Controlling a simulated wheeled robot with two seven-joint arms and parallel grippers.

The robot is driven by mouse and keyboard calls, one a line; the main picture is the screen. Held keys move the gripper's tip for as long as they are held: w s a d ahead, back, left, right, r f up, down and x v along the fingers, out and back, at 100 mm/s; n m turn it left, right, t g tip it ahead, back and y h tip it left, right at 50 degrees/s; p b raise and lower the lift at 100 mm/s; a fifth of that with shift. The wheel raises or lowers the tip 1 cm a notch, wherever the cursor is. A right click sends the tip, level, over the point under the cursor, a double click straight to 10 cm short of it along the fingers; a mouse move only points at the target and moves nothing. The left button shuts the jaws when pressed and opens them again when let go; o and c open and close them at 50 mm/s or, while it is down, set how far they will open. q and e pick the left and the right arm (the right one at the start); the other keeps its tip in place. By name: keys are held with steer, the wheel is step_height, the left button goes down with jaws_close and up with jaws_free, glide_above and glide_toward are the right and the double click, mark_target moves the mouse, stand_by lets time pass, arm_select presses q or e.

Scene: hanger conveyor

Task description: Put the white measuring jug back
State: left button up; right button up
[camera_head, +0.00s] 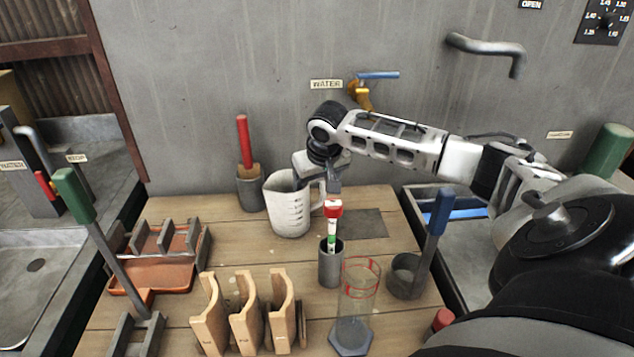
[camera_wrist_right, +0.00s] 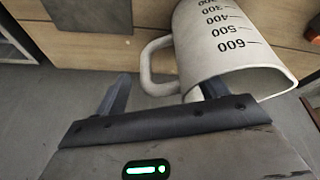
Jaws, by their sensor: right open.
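The white measuring jug (camera_head: 290,208) stands about upright on the wooden table, towards its back, with its handle on the right. In the right wrist view the jug (camera_wrist_right: 228,45) shows dark scale numbers and its open rim. My right gripper (camera_head: 332,183) is beside the handle, and in the head view the arm partly covers the jug's rim. In the wrist view the open fingers (camera_wrist_right: 165,85) lie below and either side of the handle (camera_wrist_right: 155,65). I cannot tell whether they touch it. My left gripper is not in view.
A grey cup with a red-handled tool (camera_head: 243,145) stands left of the jug. A dark grey patch (camera_head: 358,224) lies bare to its right. In front are a small holder with a red-capped tube (camera_head: 332,225), a clear cylinder (camera_head: 357,300) and wooden racks (camera_head: 243,315). A water tap (camera_head: 375,78) is behind.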

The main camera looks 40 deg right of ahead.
steer(key=v, duration=1.2)
steer(key=shift+b, duration=0.45)
steer(key=x, duration=1)
steer(key=shift+w+d+p, duration=0.2)
steer(key=shift+w+p, duration=0.1)
steer(key=shift+w, duration=0.1)
steer(key=shift+r, duration=0.65)
steer(key=shift+s, duration=0.1)
